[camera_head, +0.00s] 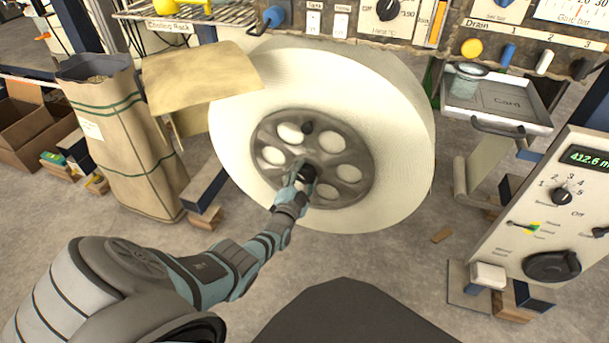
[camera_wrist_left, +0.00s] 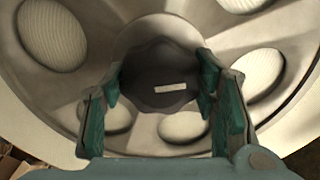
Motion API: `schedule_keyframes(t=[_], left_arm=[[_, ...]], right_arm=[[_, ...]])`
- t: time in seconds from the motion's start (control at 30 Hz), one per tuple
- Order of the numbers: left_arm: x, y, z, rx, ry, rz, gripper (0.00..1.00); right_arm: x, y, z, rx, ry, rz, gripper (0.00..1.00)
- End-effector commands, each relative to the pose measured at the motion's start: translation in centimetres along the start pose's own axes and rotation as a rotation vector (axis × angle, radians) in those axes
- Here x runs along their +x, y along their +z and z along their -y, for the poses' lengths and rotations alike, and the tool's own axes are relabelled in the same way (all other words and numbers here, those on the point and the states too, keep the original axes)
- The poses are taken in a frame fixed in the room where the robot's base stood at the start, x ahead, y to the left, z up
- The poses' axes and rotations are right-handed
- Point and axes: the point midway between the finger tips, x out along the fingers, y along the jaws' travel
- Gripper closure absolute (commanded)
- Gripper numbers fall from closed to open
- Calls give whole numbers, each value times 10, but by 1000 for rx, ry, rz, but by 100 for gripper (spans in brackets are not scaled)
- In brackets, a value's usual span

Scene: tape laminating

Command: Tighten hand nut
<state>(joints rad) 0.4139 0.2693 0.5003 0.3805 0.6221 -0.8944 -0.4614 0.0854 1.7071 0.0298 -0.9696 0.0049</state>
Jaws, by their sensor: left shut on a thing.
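The hand nut (camera_wrist_left: 160,78) is a dark, lobed knob with a small pale mark, at the centre of a grey metal hub (camera_head: 353,155) with several round holes. The hub sits on the face of a large cream tape roll (camera_head: 405,110). My left gripper (camera_head: 302,178) reaches the hub centre from the lower left. In the left wrist view, its two teal fingers (camera_wrist_left: 160,95) stand on either side of the nut and are shut on it. In the head view the nut (camera_head: 307,174) is partly hidden by the gripper. My right gripper is not in view.
A tan sack (camera_head: 110,140) and cardboard boxes (camera_head: 35,125) stand at the left. A machine panel with dials (camera_head: 560,215) is at the right, below a metal tray (camera_head: 497,104).

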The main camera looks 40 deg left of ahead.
Motion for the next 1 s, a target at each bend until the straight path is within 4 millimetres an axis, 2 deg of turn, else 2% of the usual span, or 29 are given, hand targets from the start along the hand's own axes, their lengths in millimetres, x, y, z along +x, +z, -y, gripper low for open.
schedule_keyframes(t=[0.6,1.0], left_arm=[[0,0,0,575,1,1,74],[0,1,0,839,2,2,74]], right_arm=[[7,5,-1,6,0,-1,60],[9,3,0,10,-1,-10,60]])
